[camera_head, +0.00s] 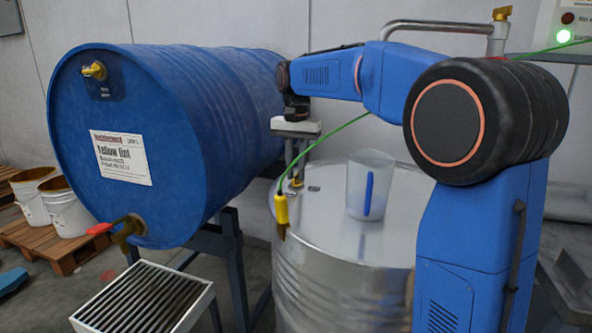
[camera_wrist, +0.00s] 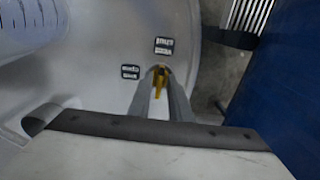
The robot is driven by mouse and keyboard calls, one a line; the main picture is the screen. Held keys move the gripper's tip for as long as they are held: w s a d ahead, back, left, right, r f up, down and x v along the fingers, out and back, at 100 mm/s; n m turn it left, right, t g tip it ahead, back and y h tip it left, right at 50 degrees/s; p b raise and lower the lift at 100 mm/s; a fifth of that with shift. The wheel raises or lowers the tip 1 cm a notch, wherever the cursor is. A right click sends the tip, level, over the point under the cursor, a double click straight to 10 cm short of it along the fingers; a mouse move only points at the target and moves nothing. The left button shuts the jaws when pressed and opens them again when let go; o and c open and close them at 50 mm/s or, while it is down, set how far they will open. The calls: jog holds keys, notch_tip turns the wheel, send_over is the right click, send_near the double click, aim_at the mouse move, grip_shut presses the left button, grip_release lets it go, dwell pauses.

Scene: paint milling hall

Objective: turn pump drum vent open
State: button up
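The pump drum is the steel drum (camera_head: 335,240) in the middle of the head view, with a flat, shiny lid. Its vent shows as a small yellow handle (camera_wrist: 159,82) in the wrist view, and its yellow also shows low by the fingertips in the head view (camera_head: 296,183). My gripper (camera_head: 296,176) points straight down over the left part of the lid. In the wrist view, the fingers (camera_wrist: 160,88) stand on either side of the handle, with a narrow gap between them. I cannot tell whether they touch it. The fingers hide part of the vent's base.
A translucent jug (camera_head: 366,185) with a blue stripe stands on the lid. A yellow clamp (camera_head: 281,212) on a green cable grips the drum rim. A blue drum (camera_head: 150,130) lies on a stand at left, above a slatted grate (camera_head: 145,300). Two dark labels (camera_wrist: 164,46) mark the lid.

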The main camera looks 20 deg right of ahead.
grip_shut()
jog(key=shift+n, duration=0.3)
jog(key=n, duration=0.3)
jog(key=shift+d+n, duration=0.1)
jog(key=shift+n, duration=0.2)
jog(key=n, duration=0.4)
jog(key=shift+d, duration=0.15)
jog(key=n, duration=0.5)
jog(key=shift+d, duration=0.1)
jog(key=n, duration=0.4)
jog(key=shift+w+d+n, duration=0.1)
jog(key=shift+n, duration=0.2)
